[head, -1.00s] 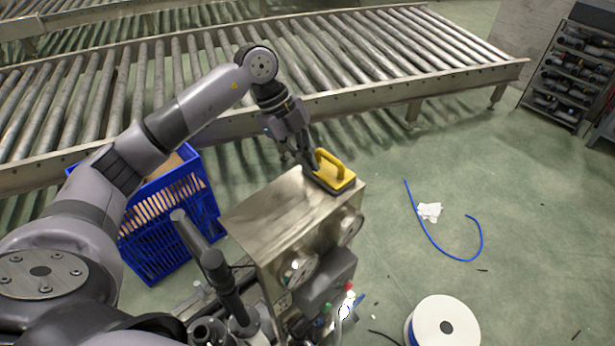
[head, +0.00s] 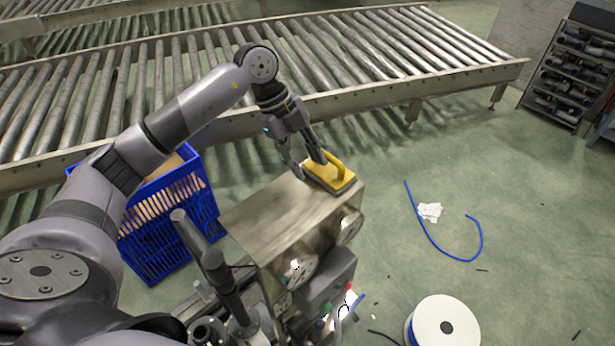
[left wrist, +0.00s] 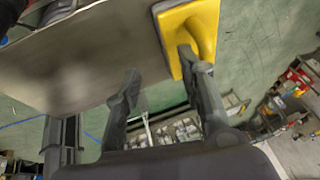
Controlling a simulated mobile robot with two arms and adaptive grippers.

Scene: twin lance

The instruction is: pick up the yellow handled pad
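The yellow handled pad (head: 330,174) lies on the back right corner of a metal box's top (head: 285,208). It has a raised yellow handle and a grey underside. My left gripper (head: 308,168) is at the pad with its fingers spread. In the left wrist view, one finger of the gripper (left wrist: 158,80) overlaps the handle of the pad (left wrist: 178,22), and the other finger stands apart to the left over the box edge. Nothing is clamped between the fingers. Whether the near finger touches the handle is unclear. My right gripper does not show.
A blue crate (head: 170,225) stands left of the box. A roller conveyor (head: 400,65) runs behind. A white spool (head: 443,322), a blue hose (head: 430,238) and white scraps (head: 429,211) lie on the floor at right. The box's front carries dials and fittings.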

